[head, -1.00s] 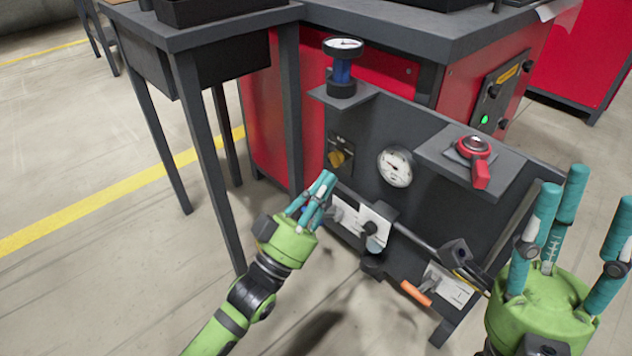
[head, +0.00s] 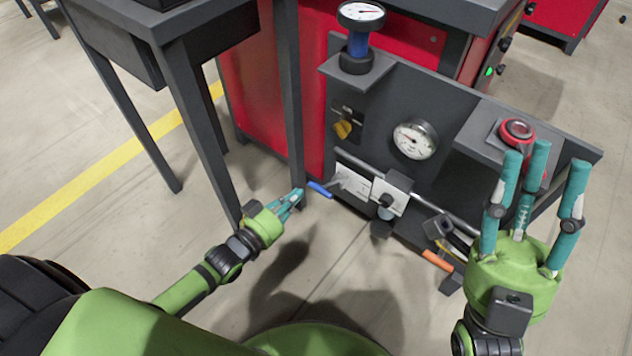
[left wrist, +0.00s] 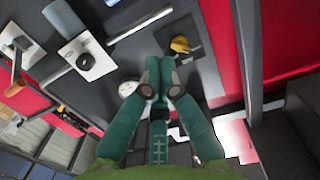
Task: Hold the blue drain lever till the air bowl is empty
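The blue drain lever (head: 319,189) sticks out to the left from the low pipe on the dark panel in the head view. My left gripper (head: 299,194) is at the left of the lever's free end, its fingers drawn together with nothing seen between them. I cannot tell whether it touches the lever. The closed fingers also show in the left wrist view (left wrist: 160,80). The air bowl (head: 386,212) hangs under the dark block right of the lever; its level is too small to read. My right gripper (head: 540,165) is open and empty, fingers upright before the panel's right end.
The panel carries a yellow knob (head: 343,129), a dial gauge (head: 415,140), a red-handled part (head: 517,130) and a blue-bodied gauge (head: 358,45). An orange handle (head: 437,260) sits low right. A dark table leg (head: 287,90) stands behind my left gripper. Floor in front is clear.

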